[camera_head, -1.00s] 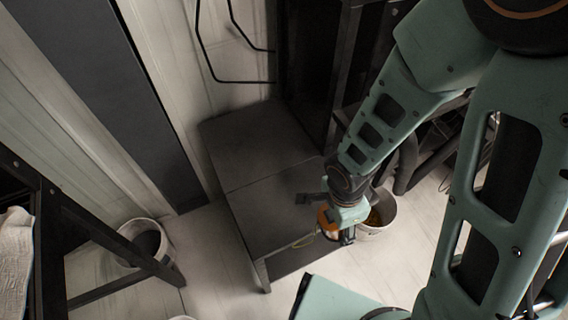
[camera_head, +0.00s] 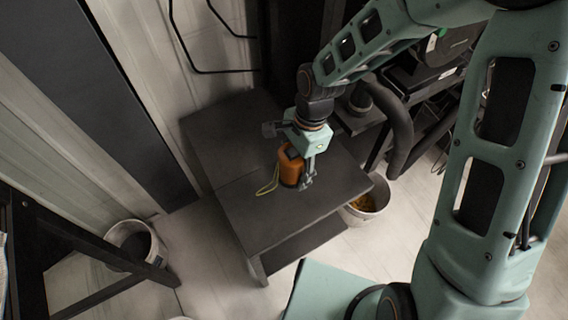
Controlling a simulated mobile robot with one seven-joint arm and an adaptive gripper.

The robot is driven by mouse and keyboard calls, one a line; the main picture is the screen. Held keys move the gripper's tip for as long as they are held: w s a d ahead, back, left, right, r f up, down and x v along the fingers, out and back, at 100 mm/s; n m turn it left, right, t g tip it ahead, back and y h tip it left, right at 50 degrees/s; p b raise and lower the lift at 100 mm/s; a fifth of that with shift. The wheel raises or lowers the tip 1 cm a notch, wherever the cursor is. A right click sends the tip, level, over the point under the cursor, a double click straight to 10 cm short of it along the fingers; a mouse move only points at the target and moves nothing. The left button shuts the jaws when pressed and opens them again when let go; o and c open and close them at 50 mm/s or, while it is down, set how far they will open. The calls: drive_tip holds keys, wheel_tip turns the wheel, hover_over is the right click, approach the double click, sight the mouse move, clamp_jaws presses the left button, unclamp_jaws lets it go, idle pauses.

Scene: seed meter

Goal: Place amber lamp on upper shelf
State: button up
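The amber lamp (camera_head: 290,166) is an orange cylinder with a dark top and base and a thin yellow cord loop at its left side. My gripper (camera_head: 306,172) is around the lamp, with a finger showing at its right side; the other finger is mostly hidden. The lamp is upright or nearly so over the dark upper shelf (camera_head: 250,215) of a low two-level stand. I cannot tell whether its base touches the shelf.
A lower shelf (camera_head: 305,246) shows beneath the upper one. A bucket with yellow-orange contents (camera_head: 367,203) stands at the stand's right. Another bucket (camera_head: 135,243) stands at the left by a dark metal frame (camera_head: 75,240). A thick dark hose (camera_head: 400,130) hangs behind. The upper shelf's left part is clear.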

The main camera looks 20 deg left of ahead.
drive_tip(key=w+a+f, duration=0.1)
drive_tip(key=f, duration=0.1)
drive_tip(key=w+a+f, duration=0.1)
drive_tip(key=w+f, duration=0.1)
drive_tip(key=w+a+f, duration=0.2)
drive_tip(key=shift+w+a+f+b, duration=0.1)
drive_tip(key=shift+w+f+b, duration=0.1)
drive_tip(key=shift+b, duration=0.1)
drive_tip(key=shift+w+a+f, duration=0.2)
drive_tip(key=shift+f, duration=1.65)
drive_tip(key=shift+f+b, duration=0.3)
drive_tip(key=shift+b, duration=0.2)
drive_tip(key=o, duration=1.2)
drive_tip(key=shift+o, duration=0.4)
drive_tip(key=shift+r, duration=0.1)
